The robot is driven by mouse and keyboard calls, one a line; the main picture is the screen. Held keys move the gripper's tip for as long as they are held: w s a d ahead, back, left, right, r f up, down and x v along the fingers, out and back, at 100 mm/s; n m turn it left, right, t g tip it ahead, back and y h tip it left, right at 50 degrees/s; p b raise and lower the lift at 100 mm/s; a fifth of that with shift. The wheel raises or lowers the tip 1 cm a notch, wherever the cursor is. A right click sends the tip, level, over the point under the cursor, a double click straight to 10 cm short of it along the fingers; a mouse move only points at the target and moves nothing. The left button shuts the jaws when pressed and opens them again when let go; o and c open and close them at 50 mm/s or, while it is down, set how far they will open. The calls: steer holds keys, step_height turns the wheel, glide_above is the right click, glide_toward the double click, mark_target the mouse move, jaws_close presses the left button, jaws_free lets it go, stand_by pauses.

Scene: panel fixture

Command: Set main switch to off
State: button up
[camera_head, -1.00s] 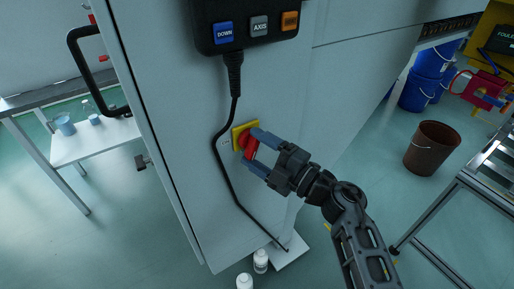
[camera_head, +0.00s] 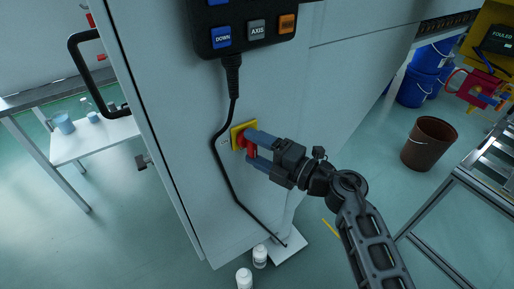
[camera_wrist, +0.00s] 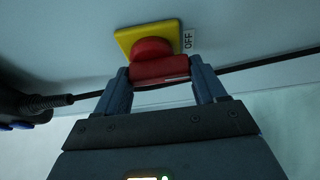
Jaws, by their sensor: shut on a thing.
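The main switch is a red rotary handle (camera_wrist: 152,62) on a yellow square plate (camera_head: 237,129) on the front of the grey cabinet. My gripper (camera_head: 254,147) is at the switch, with one blue-grey finger on each side of the red handle. In the wrist view my gripper (camera_wrist: 163,84) is shut on the handle's bar, which lies across between the fingertips. An "OFF" label (camera_wrist: 188,40) is on the panel just right of the yellow plate in the wrist view. Any other label is hidden or too small to read.
A black cable (camera_head: 215,150) hangs beside the switch from a button pendant (camera_head: 243,31). White bottles (camera_head: 260,256) stand on the floor below the cabinet. A brown bucket (camera_head: 429,143) and a metal-framed table (camera_head: 490,165) are at the right.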

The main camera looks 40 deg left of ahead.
steer(key=shift+s+f, duration=0.1)
steer(key=shift+s, duration=0.05)
steer(key=o, duration=1)
steer(key=shift+o, duration=0.2)
steer(key=d, duration=0.7)
steer(key=shift+d, duration=0.35)
